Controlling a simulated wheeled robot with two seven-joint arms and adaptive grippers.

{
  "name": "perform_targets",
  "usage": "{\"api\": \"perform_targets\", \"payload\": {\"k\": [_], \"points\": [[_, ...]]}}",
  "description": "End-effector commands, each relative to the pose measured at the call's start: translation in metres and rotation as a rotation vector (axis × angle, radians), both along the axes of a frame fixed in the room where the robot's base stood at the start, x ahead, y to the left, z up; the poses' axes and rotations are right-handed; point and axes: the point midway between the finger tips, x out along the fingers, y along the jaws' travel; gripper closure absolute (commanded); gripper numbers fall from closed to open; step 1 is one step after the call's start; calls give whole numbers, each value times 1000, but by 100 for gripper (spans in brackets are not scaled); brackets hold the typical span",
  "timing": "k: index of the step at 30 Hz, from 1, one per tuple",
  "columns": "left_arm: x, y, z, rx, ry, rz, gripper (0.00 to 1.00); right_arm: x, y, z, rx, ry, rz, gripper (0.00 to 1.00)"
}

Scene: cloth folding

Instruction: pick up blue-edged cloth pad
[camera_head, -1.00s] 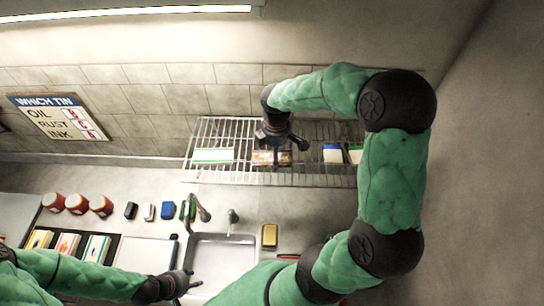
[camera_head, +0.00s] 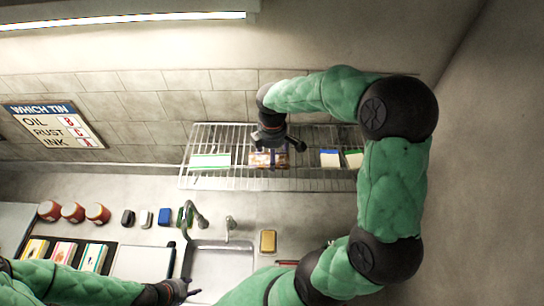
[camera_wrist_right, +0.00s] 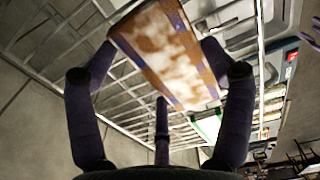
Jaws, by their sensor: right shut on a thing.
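A brown-stained, whitish pad with blue-purple at its edges (camera_wrist_right: 170,52) is between the fingers of my right gripper (camera_wrist_right: 160,80) in the right wrist view. The fingers are shut on it. In the head view this pad (camera_head: 258,159) is at the middle of the wire rack, below my right gripper (camera_head: 271,145). I cannot tell how far it is above the wires. A cleaner white pad with a blue edge (camera_head: 330,159) lies on the rack to the right. My left gripper (camera_head: 187,289) is open and empty near the sink's left front.
The wire rack (camera_head: 228,180) also bears a green-edged white pad (camera_head: 210,161) at left and another green-edged pad (camera_head: 354,159) at right. Below are a sink (camera_head: 218,262), a faucet (camera_head: 193,215), a yellow sponge (camera_head: 268,241) and red-brown jars (camera_head: 73,212).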

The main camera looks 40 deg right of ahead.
Motion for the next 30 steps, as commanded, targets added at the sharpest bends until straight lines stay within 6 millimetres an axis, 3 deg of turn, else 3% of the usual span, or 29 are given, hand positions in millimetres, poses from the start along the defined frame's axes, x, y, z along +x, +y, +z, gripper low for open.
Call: {"api": "perform_targets", "payload": {"k": [2,11,21,30], "points": [[0,0,-2,0,0,0,60,1,0,14,-1,-6,-1,51],[0,0,-17,0,0,0,60,-12,51,74,1,-9,6,51],[0,0,-29,0,0,0,60,-30,113,101,1,-3,6,51],[0,0,-32,0,0,0,60,-37,134,112,1,-2,0,51]]}}
